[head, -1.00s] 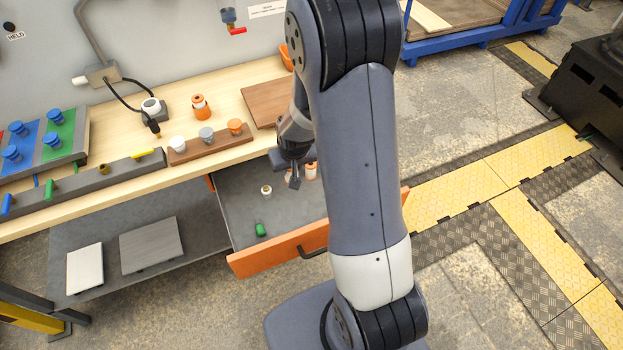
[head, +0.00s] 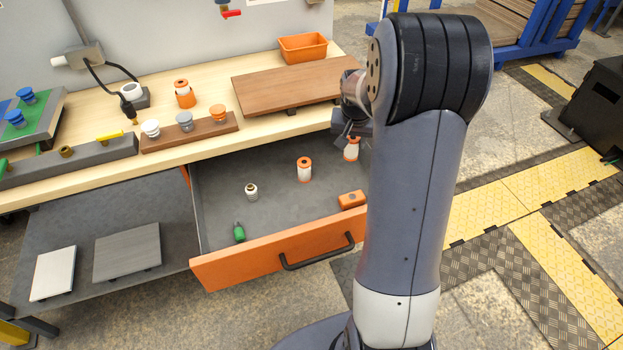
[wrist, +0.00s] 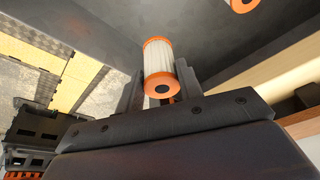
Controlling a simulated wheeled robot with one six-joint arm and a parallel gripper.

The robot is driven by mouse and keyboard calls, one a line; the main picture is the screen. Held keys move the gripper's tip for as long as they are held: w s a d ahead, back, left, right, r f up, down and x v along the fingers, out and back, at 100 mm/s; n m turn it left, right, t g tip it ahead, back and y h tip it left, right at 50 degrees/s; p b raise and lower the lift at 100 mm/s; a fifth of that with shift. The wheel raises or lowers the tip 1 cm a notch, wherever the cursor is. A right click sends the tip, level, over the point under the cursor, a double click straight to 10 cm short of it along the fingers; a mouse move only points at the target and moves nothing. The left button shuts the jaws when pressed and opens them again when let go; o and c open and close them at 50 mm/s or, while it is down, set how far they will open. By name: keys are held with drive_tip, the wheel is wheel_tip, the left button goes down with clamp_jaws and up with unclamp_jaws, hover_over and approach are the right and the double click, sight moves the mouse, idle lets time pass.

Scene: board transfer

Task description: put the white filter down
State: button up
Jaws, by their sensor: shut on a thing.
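The white filter (wrist: 160,58), a pleated cylinder with orange ends, is between the two fingers of my gripper (wrist: 159,88) in the wrist view. My gripper is shut on it. In the head view this filter (head: 351,150) shows below my gripper (head: 349,138), at the right side of the open drawer (head: 275,205). I cannot tell whether its lower end touches the drawer floor. A second white filter with orange ends (head: 304,171) stands upright in the drawer, to the left of the held one. Its orange end (wrist: 242,4) shows at the top of the wrist view.
The drawer also holds a small white and brass part (head: 251,191), a green part (head: 239,232) and an orange block (head: 351,200). A brown board (head: 290,85) and an orange bin (head: 303,48) lie on the bench above. The drawer's middle floor has free room.

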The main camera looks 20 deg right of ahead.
sight(350, 160)
wheel_tip(350, 160, down, 8)
drive_tip(key=shift+f, duration=0.15)
idle(0.3)
drive_tip(key=shift+f, duration=0.1)
drive_tip(key=o, duration=1)
drive_tip(key=shift+r, duration=0.5)
drive_tip(key=v, duration=1.1)
drive_tip(key=shift+s+a, duration=0.1)
drive_tip(key=shift+s, duration=0.05)
